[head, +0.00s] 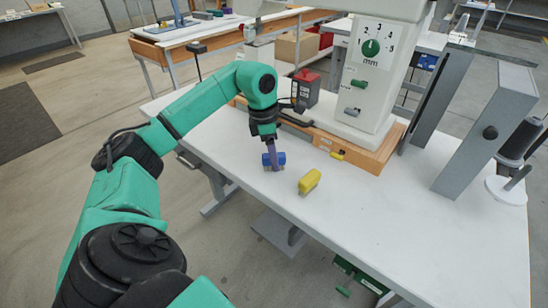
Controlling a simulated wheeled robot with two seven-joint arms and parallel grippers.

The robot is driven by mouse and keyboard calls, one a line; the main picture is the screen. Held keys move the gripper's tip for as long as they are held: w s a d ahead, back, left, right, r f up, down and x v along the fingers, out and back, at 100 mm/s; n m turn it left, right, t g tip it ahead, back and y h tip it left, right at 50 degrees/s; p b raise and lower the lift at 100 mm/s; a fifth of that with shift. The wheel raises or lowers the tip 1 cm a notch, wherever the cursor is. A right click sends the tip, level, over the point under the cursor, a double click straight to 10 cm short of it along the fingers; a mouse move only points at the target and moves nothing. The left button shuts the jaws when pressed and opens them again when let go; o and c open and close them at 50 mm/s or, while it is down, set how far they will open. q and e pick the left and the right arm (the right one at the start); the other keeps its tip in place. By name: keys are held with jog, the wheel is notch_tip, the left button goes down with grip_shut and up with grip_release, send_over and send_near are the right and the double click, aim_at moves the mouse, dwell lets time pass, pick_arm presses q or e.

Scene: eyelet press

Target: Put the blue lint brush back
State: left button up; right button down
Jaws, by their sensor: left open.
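The blue lint brush (281,158) lies on the white work table (250,195), near its left side. My left gripper (274,164) points down right at the brush, and its purple-grey fingers overlap the brush's middle. The jaws are open; I cannot tell whether the fingers touch the brush. The fingers hide part of it. My right gripper is not in view.
A yellow block-like item (309,181) lies close to the right of the brush. Behind stands the pale press (375,75) on a wooden base (365,154), with a red and black box (306,90) beside it. A grey upright (485,130) stands at right. The front tabletop is clear.

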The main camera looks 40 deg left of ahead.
aim_at(267, 155)
pick_arm(q)
notch_tip(267, 155, up, 11)
jog(key=s+a+p, duration=0.1)
jog(key=shift+s+p, duration=0.15)
jog(key=shift+p, duration=0.15)
jog(key=shift+f, duration=0.15)
